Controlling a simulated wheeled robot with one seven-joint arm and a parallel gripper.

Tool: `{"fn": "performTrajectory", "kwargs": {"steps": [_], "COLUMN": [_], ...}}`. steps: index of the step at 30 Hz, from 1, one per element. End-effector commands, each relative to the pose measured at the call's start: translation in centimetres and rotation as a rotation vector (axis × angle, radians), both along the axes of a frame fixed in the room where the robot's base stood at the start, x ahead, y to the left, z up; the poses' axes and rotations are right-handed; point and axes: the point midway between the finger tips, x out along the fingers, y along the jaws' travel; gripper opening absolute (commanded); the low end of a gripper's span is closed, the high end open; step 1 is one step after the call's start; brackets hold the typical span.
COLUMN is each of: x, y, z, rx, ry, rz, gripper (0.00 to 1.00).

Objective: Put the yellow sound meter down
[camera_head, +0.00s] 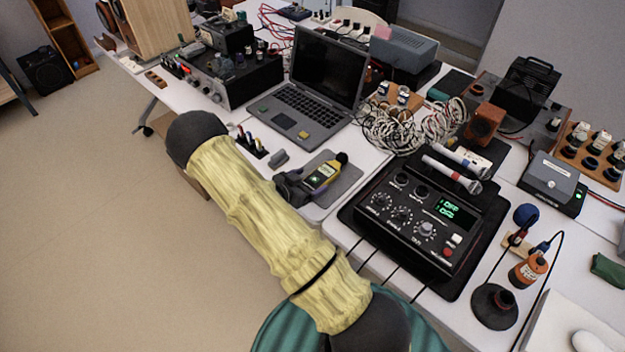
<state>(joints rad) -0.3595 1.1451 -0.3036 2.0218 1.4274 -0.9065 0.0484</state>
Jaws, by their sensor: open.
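The yellow sound meter (323,177), with a dark round tip and a small lit green display, lies on or just over a grey mat (347,190) near the table's front edge. My gripper (301,184) is dark and small in this view, at the left, near end of the meter. It is open. Its fingers partly overlap the meter's lower end, and I cannot tell whether they touch it. My yellow-sleeved arm reaches up to the left and hides part of the table edge.
A laptop (311,88) stands open behind the mat. A small grey block (279,158) lies left of the meter. A black control box (420,219) is close on the right, with microphones (452,172) behind it. Tangled cables (408,126) lie behind. Little table is free here.

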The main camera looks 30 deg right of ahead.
Motion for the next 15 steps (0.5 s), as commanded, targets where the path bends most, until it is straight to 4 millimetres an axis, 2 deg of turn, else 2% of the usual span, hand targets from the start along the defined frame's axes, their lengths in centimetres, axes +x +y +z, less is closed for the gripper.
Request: {"fn": "performTrajectory", "kwargs": {"steps": [9,15], "x": [-2.0,-2.8], "y": [5.7,8.0], "z": [2.4,3.5], "rx": [0.002,0.002], "ry": [-0.001,-0.001], "rz": [0.004,0.001], "gripper": [0.82,0.82]}}
